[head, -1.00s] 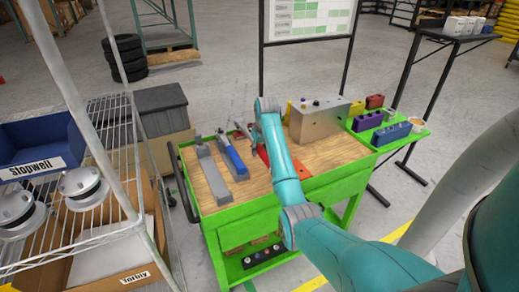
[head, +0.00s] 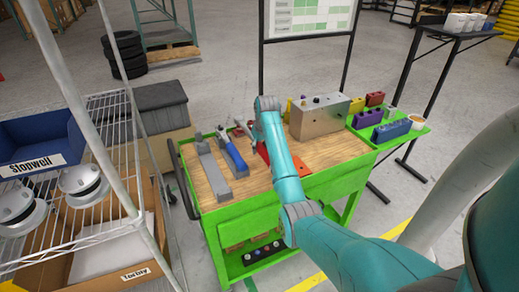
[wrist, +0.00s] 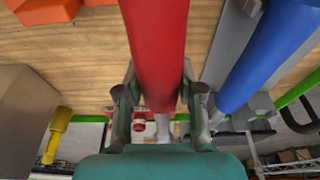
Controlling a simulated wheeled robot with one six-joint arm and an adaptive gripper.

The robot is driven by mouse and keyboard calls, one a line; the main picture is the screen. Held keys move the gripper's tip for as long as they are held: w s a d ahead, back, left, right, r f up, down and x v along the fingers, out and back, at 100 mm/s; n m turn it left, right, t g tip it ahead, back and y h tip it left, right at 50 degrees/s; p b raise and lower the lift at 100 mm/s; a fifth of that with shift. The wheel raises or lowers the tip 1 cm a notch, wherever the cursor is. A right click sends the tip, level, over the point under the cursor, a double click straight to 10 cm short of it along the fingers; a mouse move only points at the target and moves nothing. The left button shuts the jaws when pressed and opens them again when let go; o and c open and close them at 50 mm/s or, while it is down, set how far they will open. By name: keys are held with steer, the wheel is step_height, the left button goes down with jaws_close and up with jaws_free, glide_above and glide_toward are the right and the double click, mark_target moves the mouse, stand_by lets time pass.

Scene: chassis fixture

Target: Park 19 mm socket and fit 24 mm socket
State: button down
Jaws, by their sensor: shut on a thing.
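My gripper (wrist: 160,100) is shut on a tool with a thick red handle (wrist: 155,40), which runs up between its fingers in the wrist view. In the head view my arm hides most of the gripper and tool above the wooden cart top. A blue-handled tool (head: 232,152) lies in a grey cradle beside it; the blue handle also shows at right in the wrist view (wrist: 268,55). An empty-looking grey cradle (head: 213,172) stands left of it. I cannot tell any socket's size or which socket is on the held tool.
A metal box (head: 319,117) with dark knobs stands at the back of the green cart (head: 250,208). Coloured blocks, including purple (head: 367,119) and blue (head: 390,130), sit on its right side shelf. Small round parts lie in a low tray (head: 262,253). A wire shelf (head: 110,235) stands close at left.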

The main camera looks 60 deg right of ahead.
steer(key=shift+w+d+v, duration=0.1)
steer(key=shift+w+v, duration=0.05)
steer(key=shift+v, duration=0.65)
steer(key=shift+w+d+v, duration=0.1)
steer(key=shift+w+v, duration=0.1)
steer(key=shift+v, duration=0.6)
steer(key=shift+w+d+v, duration=0.1)
steer(key=shift+w+v, duration=0.05)
steer(key=shift+v, duration=0.7)
steer(key=shift+r, duration=0.1)
